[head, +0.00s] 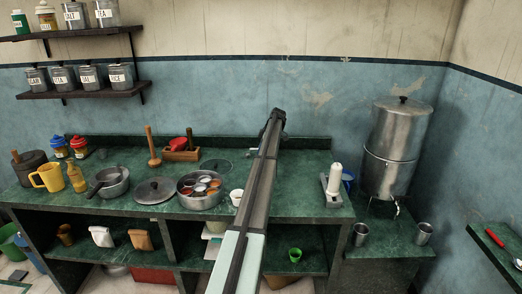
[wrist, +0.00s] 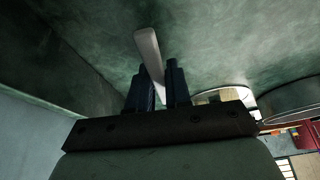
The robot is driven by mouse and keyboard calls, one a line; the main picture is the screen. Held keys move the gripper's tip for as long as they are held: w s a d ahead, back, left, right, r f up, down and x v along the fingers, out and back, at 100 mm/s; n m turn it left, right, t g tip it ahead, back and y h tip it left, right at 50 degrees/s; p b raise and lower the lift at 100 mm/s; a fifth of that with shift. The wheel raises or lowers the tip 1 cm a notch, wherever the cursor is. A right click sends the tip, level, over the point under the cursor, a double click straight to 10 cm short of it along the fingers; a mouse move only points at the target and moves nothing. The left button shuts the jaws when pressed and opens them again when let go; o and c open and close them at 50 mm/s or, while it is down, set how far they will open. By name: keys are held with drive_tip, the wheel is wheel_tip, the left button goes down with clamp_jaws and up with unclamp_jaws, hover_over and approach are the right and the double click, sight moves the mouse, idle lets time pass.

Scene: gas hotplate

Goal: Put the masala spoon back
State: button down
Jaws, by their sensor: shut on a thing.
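My gripper (head: 277,113) is at the far end of my raised arm in the head view, above the back of the green counter. In the wrist view my gripper (wrist: 158,78) has its two dark fingers shut on a pale, slim, rounded piece, the masala spoon (wrist: 148,47), which sticks out past the fingertips. The spoon cannot be made out in the head view. The round steel masala box (head: 201,201) stands open on the counter, left of my arm, with several small cups of coloured spices inside.
A steel lid (head: 155,190) and a pan (head: 112,183) stand left of the box. A small white cup (head: 236,197) is just right of it. A wooden rack (head: 181,154) is behind. A white candle-like object (head: 335,180) and steel water urn (head: 395,150) stand right.

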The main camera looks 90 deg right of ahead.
drive_tip(key=c, duration=1.1)
unclamp_jaws()
drive_tip(key=shift+f, duration=0.1)
drive_tip(key=shift+o, duration=0.2)
drive_tip(key=v, duration=1.2)
